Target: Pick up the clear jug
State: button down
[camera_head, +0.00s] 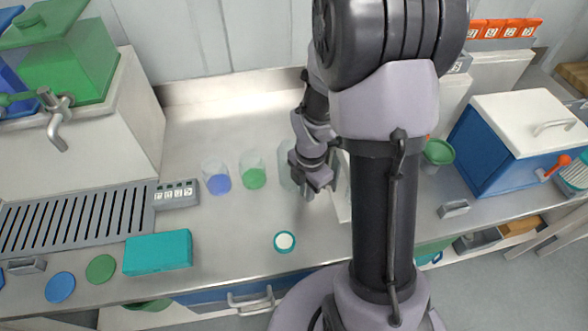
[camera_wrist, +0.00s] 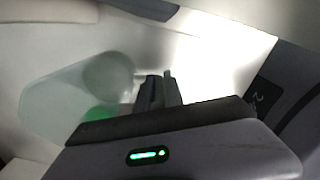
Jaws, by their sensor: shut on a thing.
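The clear jug (camera_head: 287,167) stands on the metal counter, partly hidden behind my gripper (camera_head: 311,184) in the head view. In the wrist view the jug (camera_wrist: 55,105) is a pale see-through shape at the left, beside the fingers. My gripper (camera_wrist: 160,92) is shut on the jug at its right side. The exact contact is hard to make out. The jug looks upright and I cannot tell whether its base touches the counter.
A cup with green liquid (camera_head: 253,175) and one with blue liquid (camera_head: 216,181) stand just left of the jug. A round white-topped teal piece (camera_head: 285,241) lies in front. A teal box (camera_head: 158,253) and slotted grille (camera_head: 75,218) are left. A blue cooler (camera_head: 495,155) is right.

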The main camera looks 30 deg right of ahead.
jog(key=shift+r, duration=0.1)
dwell(0.8)
jog(key=shift+r, duration=0.3)
jog(key=r+p, duration=0.2)
jog(key=r, duration=0.1)
jog(key=shift+s+a, duration=0.2)
jog(key=shift+s, duration=0.15)
jog(key=s+a+b, duration=0.1)
jog(key=s+b, duration=0.1)
jog(key=s+a+b, duration=0.2)
jog(key=s, duration=0.1)
jog(key=s+a+f+b, duration=0.1)
jog(key=s+a+b, duration=0.1)
jog(key=s, duration=0.1)
jog(key=shift+s+a, duration=0.1)
jog(key=shift+s, duration=0.15)
jog(key=s+b, duration=0.1)
jog(key=s+a+r+b, duration=0.1)
jog(key=s+b, duration=0.1)
jog(key=s+a+r+b, duration=0.1)
jog(key=b, duration=0.1)
jog(key=shift+s+a+r, duration=0.15)
jog(key=shift+s+a, duration=0.1)
